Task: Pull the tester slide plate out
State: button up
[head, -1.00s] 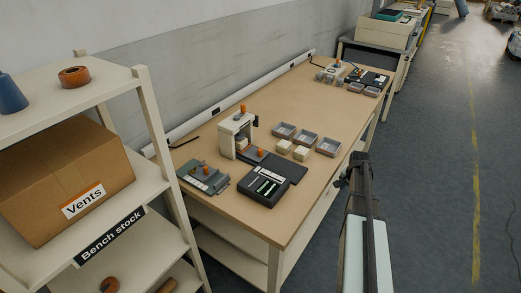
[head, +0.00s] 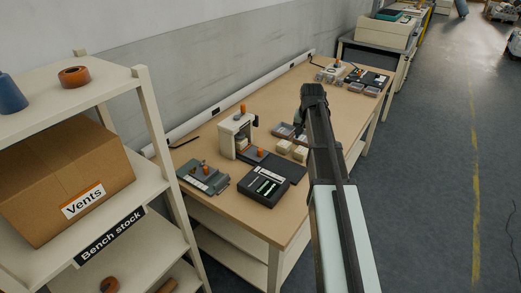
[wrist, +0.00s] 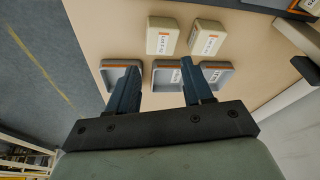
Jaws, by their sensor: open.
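The tester (head: 236,136) is a small white press-like frame with an orange knob on top, on the near half of the bench. How far the plate sits inside the frame is too small to tell. My gripper (head: 300,129) is above the bench, right of the tester and apart from it. In the wrist view my gripper (wrist: 158,66) has two blue fingers spread apart with nothing between them. The slide plate cannot be made out in the wrist view.
Two cream blocks (wrist: 163,36) and several grey trays (wrist: 120,76) lie below my gripper. A shelf (head: 160,185) stands at left.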

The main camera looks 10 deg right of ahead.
aim_at(261, 150)
jog(key=s+a+r+n+t+y, duration=0.1)
jog(key=a+r+n, duration=0.15)
jog(key=a, duration=0.55)
jog(key=a+r+n+t, duration=0.1)
jog(key=a+r+n, duration=0.15)
jog(key=a, duration=0.65)
jog(key=shift+n, duration=0.3)
jog(key=x, duration=1.4)
jog(key=shift+s+d+f, duration=0.2)
jog(key=shift+s+d, duration=0.05)
jog(key=shift+s, duration=0.1)
grip_shut()
